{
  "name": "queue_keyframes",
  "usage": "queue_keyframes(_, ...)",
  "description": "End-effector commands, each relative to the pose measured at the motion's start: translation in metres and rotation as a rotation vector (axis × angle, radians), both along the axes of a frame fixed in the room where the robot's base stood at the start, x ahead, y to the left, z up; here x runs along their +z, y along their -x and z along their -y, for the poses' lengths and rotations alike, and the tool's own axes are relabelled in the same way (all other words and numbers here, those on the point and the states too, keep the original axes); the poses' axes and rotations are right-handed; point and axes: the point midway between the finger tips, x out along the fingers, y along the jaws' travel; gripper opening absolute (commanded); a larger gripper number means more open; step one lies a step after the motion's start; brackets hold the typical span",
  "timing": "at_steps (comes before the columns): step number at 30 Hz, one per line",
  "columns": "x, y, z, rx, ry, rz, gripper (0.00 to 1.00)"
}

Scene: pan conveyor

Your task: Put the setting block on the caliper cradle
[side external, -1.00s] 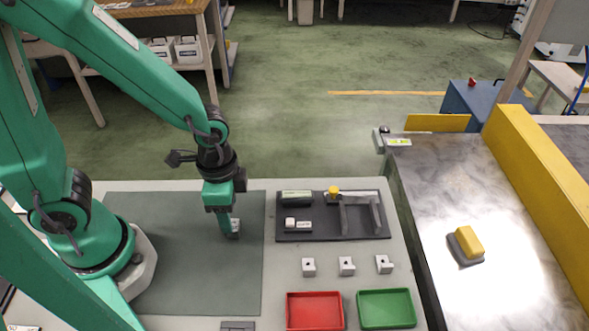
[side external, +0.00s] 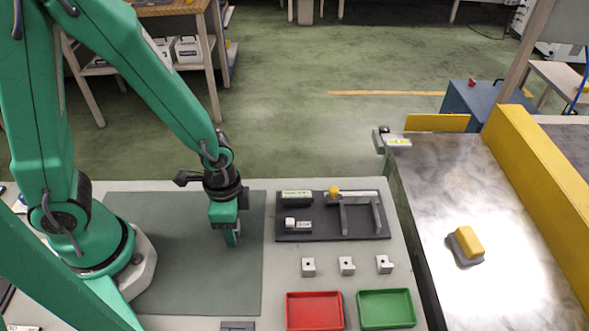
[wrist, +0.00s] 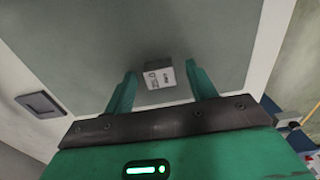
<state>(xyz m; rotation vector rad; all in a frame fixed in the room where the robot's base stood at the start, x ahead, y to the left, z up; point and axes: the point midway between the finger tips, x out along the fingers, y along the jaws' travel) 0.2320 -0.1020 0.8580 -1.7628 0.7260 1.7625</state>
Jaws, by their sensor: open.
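The setting block (wrist: 160,76), a small pale block with dark printed marks, lies on the grey-green mat in the wrist view. It shows between the two green fingers of my gripper (wrist: 161,68), with gaps on both sides. In the side external view my gripper (side external: 232,239) is low over the right part of the mat (side external: 185,280), open, and it hides the block. I take the dark fixture plate (side external: 333,236), right of the mat, to be the caliper cradle. It carries a grey caliper-like frame (side external: 345,215) with a yellow knob, and a small white piece.
Several small pale blocks (side external: 347,265) stand in a row in front of the dark plate. A red tray (side external: 315,326) and a green tray (side external: 387,322) lie nearer the camera. A conveyor (side external: 500,285) on the right carries a yellow-topped piece (side external: 467,243).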

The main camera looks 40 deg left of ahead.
Motion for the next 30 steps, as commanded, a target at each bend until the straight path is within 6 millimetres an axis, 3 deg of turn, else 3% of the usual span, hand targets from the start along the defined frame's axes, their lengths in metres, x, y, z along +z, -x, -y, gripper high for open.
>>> queue_keyframes(11,0.0002,0.0000,0.0000,0.000,0.000,0.000,0.54)
queue_keyframes(18,0.0003,0.0000,0.0000,0.000,0.000,0.000,0.07)
queue_keyframes(20,0.0004,-0.0002,0.0001,0.000,0.000,0.000,0.00)
queue_keyframes(30,0.0023,-0.0005,0.0002,0.000,0.000,0.001,0.00)
